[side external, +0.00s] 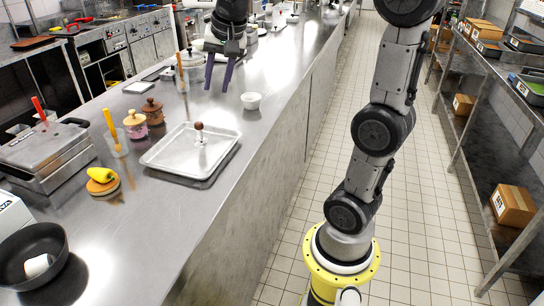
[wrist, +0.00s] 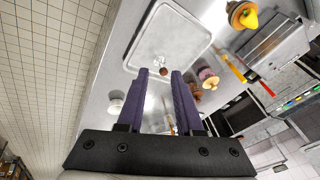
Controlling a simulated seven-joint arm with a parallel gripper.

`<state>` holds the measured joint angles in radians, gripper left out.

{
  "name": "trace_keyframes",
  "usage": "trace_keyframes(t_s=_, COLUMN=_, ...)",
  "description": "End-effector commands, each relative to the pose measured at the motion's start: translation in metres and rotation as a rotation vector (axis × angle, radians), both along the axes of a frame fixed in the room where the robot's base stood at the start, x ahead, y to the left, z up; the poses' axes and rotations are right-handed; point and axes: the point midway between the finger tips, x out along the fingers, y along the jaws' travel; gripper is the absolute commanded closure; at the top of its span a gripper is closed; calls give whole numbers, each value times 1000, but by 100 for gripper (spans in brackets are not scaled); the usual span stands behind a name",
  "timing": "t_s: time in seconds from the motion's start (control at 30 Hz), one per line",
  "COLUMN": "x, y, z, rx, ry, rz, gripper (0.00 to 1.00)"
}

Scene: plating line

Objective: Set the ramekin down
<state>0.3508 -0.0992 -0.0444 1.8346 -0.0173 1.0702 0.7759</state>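My gripper (side external: 217,88) is above the steel counter at the back, its two purple fingers pointing down and spread apart with nothing between them. In the wrist view, the fingers (wrist: 161,74) are also apart and empty. A small white bowl (side external: 251,101), which looks like the ramekin, stands upright on the counter, to the right of the gripper and apart from it. It also shows in the wrist view, left of the fingers (wrist: 116,105). Another white cup-like piece (side external: 38,265) lies tilted in the black pan (side external: 62,237); I cannot tell exactly what it is.
A pale tray (side external: 165,163) holds a brown-knobbed item (side external: 199,134). Counter around the white bowl is clear.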

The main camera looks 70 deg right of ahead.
Motion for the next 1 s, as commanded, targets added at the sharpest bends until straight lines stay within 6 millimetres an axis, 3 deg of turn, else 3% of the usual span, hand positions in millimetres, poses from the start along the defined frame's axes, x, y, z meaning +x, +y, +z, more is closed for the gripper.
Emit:
trace_keyframes(t_s=0.03, x=-19, y=23, z=-2, rx=-30, ry=-5, rz=113, gripper=65)
trace_keyframes(t_s=0.2, x=-82, y=79, z=-25, rx=-144, ry=-15, rz=500, gripper=65)
trace_keyframes(t_s=0.43, x=-149, y=117, z=-68, rx=-280, ry=-37, rz=907, gripper=65)
trace_keyframes(t_s=0.6, x=-168, y=125, z=-86, rx=-328, ry=-46, rz=1036, gripper=65)
trace_keyframes(t_s=1.0, x=-171, y=126, z=-88, rx=-333, ry=-45, rz=1051, gripper=65)
